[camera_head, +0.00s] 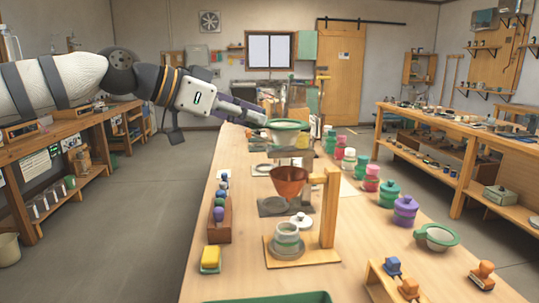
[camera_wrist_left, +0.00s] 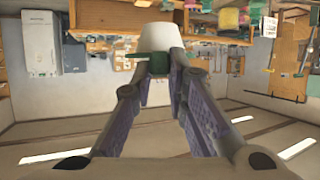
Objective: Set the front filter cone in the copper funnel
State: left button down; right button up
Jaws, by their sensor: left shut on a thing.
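A white filter cone with a green rim (camera_head: 287,126) is at my left gripper (camera_head: 262,114), beyond and above the copper funnel in the head view. In the left wrist view, my left gripper (camera_wrist_left: 160,72) is shut on the cone's green handle (camera_wrist_left: 153,65), with the white cone body (camera_wrist_left: 158,41) just beyond the fingertips. The copper funnel (camera_head: 289,182) hangs in a wooden stand (camera_head: 329,205), and its mouth looks empty. My right gripper is not in view.
A banded cup (camera_head: 287,236) stands under the funnel. A white lid (camera_head: 300,220) is beside the stand post. A wooden rack of coloured knobs (camera_head: 219,220) and a yellow block (camera_head: 210,259) lie at left. Several coloured jars (camera_head: 405,210) line the right side.

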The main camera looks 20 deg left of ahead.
pick_arm(q)
jog(key=f, duration=0.1)
jog(key=w+d+f, duration=0.1)
jog(key=w+f, duration=0.1)
jog(key=shift+d, duration=0.25)
jog(key=shift+w+d+f, duration=0.1)
jog(key=shift+w+f, duration=0.05)
jog(key=shift+f, duration=0.8)
jog(key=shift+w+d+f, duration=0.1)
jog(key=shift+f, duration=0.8)
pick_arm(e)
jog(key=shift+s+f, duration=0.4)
pick_arm(q)
jog(key=shift+f, duration=0.3)
jog(key=c, duration=1.6)
grip_release()
